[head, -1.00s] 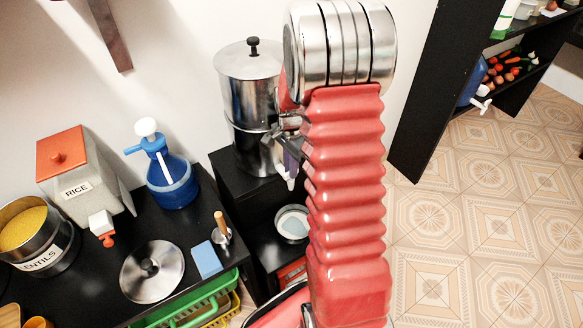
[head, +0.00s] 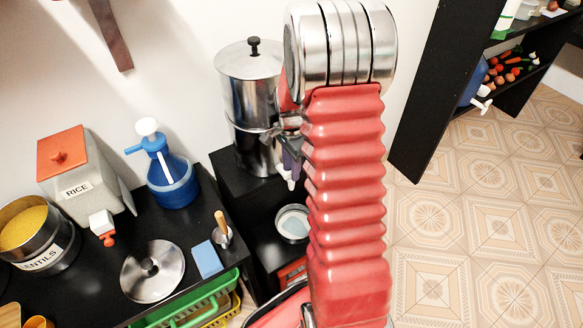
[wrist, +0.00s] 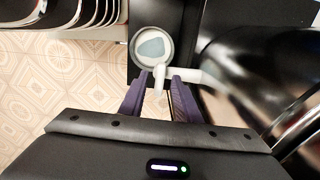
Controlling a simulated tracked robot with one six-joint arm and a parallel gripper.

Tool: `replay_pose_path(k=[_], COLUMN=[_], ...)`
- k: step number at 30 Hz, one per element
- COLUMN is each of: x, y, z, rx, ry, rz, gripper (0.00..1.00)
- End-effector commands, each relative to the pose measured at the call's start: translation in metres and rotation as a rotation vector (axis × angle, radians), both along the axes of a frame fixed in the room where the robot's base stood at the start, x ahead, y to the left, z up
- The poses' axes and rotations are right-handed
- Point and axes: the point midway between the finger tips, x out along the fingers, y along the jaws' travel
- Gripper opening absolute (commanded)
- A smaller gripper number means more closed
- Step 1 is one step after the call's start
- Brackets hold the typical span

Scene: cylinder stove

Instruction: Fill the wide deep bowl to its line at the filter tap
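The steel cylinder filter (head: 250,95) stands on a black stand, with its white tap (head: 291,181) low on its right side. The tap also shows in the wrist view (wrist: 160,76). A pale round bowl (head: 293,222) sits on the lower black surface below the tap. From above in the wrist view, the bowl (wrist: 138,46) holds a blue-grey patch that looks like water; I cannot make out a fill line. My gripper (wrist: 160,84) has its purple fingers apart, one on each side of the tap's white handle, with gaps visible. My arm hides part of the filter's right side.
On the black counter at left are a rice container (head: 85,170), a lentils pot (head: 40,235), a blue pump bottle (head: 170,175), a steel lid (head: 153,271) and a blue sponge (head: 207,259). A black shelf (head: 430,90) stands at right. The tiled floor (head: 490,230) is clear.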

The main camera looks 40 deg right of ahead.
Motion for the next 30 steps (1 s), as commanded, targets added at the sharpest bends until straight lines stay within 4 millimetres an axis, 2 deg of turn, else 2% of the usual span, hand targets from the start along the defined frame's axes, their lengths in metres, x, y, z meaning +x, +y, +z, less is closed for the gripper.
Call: replay_pose_path(k=[8, 14, 30], x=[0.0, 0.0, 0.001], y=[-0.001, -0.001, -0.001], z=[0.002, 0.02, 0.111], rx=[-0.001, -0.002, -0.002], ry=[0.0, -0.002, -0.003], rz=[0.0, 0.0, 0.0], gripper=[0.3, 0.3, 0.3])
